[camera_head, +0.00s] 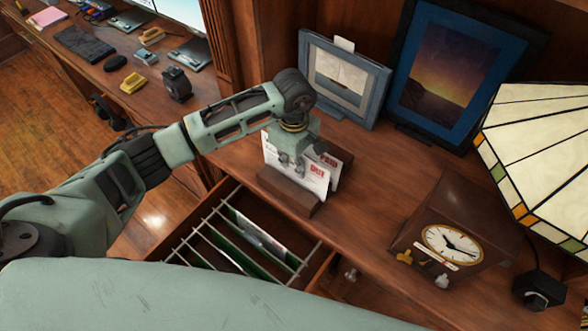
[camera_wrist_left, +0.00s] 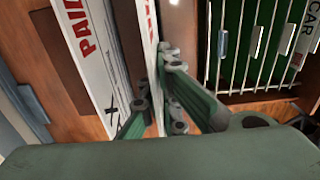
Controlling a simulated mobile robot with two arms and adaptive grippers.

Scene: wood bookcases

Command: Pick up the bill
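A wooden letter holder (camera_head: 290,197) stands on the desk with white papers in it. The front paper is the white bill (camera_head: 317,184), with red lettering partly covered by my gripper. Behind it is a paper marked PAID (camera_head: 327,161), which also shows in the left wrist view (camera_wrist_left: 88,50). My left gripper (camera_head: 292,163) is down at the top of the holder. In the left wrist view its fingertips (camera_wrist_left: 155,85) lie on either side of a thin white paper edge (camera_wrist_left: 152,35). I cannot tell whether they press on it. My right gripper is not in view.
An open drawer (camera_head: 317,267) with hanging green files is just below the holder. A clock (camera_head: 452,245) and a stained-glass lamp (camera_head: 540,150) stand to the right. Two framed pictures (camera_head: 342,78) (camera_head: 452,75) stand behind. Bare desk lies between holder and clock.

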